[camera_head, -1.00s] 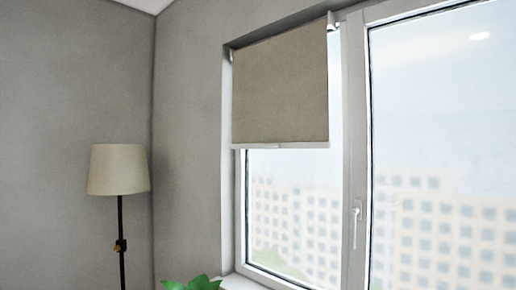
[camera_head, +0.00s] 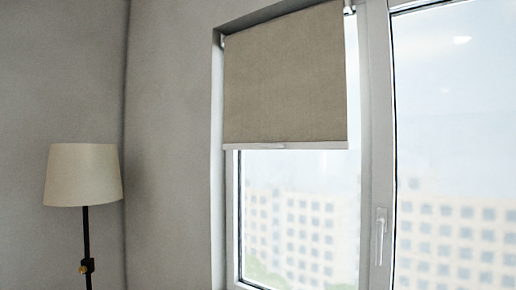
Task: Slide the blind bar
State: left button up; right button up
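A beige roller blind (camera_head: 284,80) hangs partly lowered over the upper part of the left window pane. Its white blind bar (camera_head: 286,145) runs level along the lower edge, with a small tab near its middle. Below the bar the glass is uncovered. Neither of my grippers shows in the head view, so I cannot see whether they are open or shut, and nothing touches the bar.
A white window frame with a handle (camera_head: 380,236) stands right of the blind. A floor lamp with a cream shade (camera_head: 83,175) stands at the left by the grey wall. The space before the window looks clear.

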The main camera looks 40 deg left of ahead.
aim_at(330, 145)
jog(key=i+j, duration=0.1)
jog(key=j, duration=0.5)
jog(key=i+j, duration=0.1)
jog(key=j, duration=0.55)
jog(key=i+j, duration=0.1)
jog(key=j, duration=0.5)
